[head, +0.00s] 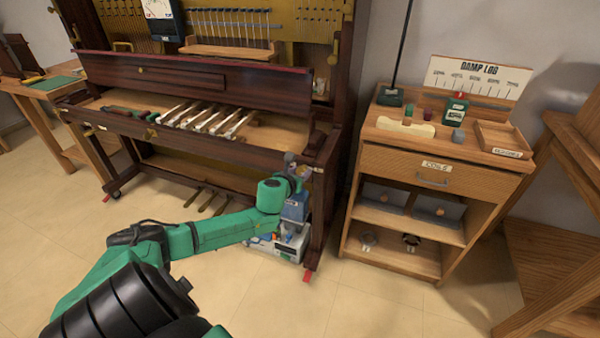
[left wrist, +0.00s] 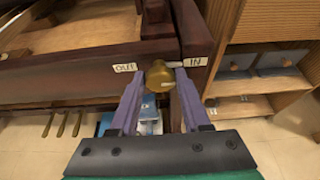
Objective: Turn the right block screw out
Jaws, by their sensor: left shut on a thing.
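The right block screw is a brass knob (left wrist: 158,80) on the front of the piano's dark wooden key frame, at its right end. In the left wrist view it sits between a white OUT label (left wrist: 124,67) on the left and a white IN label (left wrist: 195,62) on the right. My left gripper (left wrist: 160,72) has its two purple fingers on either side of the knob and is shut on it. In the head view my left gripper (head: 298,172) is at the right front corner of the piano and hides the knob. My right gripper is not in view.
The open piano (head: 200,85) has several loose keys (head: 208,118) in its key bed. A wooden cabinet (head: 440,165) with a damp log board (head: 478,76) stands to the right. A grey-white box (head: 282,245) is on the floor below the gripper.

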